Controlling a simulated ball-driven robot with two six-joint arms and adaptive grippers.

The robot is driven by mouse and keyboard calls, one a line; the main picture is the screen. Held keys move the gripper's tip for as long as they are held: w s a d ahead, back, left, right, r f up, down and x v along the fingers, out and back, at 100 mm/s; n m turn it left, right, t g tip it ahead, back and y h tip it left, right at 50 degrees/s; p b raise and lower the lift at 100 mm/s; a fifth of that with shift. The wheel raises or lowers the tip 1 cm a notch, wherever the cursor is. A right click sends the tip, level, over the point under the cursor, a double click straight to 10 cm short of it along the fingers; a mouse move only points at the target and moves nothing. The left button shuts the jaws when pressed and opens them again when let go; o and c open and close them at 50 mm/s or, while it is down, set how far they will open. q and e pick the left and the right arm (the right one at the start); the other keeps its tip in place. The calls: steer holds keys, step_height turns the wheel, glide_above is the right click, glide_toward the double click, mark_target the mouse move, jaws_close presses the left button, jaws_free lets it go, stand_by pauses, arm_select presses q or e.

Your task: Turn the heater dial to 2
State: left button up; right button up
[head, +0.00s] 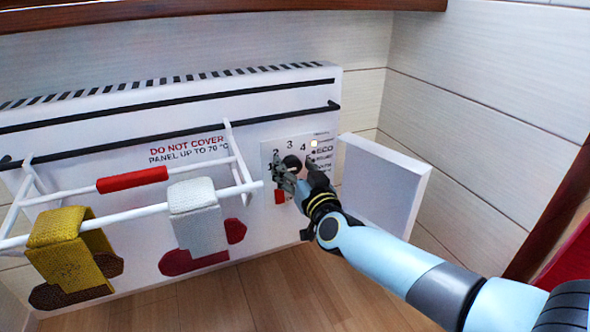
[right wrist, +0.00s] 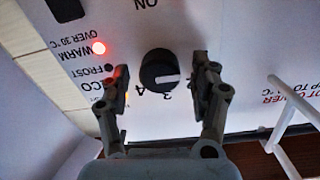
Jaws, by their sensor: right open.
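The heater (head: 110,125) is a white panel on the wall, with a control plate (head: 270,150) at its right end. The black round dial (head: 292,162) shows on that plate with numbers around it. In the right wrist view the dial (right wrist: 160,72) has a white mark on its face; 3 and 4 are readable below it, and the number on the mark's right side is hidden. My right gripper (head: 298,178) is at the dial. In the right wrist view its open fingers (right wrist: 162,85) stand either side of the dial, with gaps visible. My left gripper is out of view.
A white drying rack (head: 135,212) with a red grip, a yellow cloth (head: 70,255) and a grey-white cloth (head: 195,210) projects left of the controls. A white flap (head: 385,185) stands out at right. A lamp (right wrist: 98,48) glows red by WARM.

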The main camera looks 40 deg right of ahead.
steer(key=c, duration=1.2)
steer(key=shift+m, duration=0.4)
steer(key=shift+m+p, duration=0.3)
steer(key=shift+m, duration=1.1)
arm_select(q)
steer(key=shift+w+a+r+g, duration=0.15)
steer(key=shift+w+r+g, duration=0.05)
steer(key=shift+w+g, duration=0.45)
arm_select(e)
steer(key=shift+m, duration=2.5)
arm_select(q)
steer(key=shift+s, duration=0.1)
arm_select(e)
steer(key=shift+f, duration=0.1)
steer(key=o, duration=1.2)
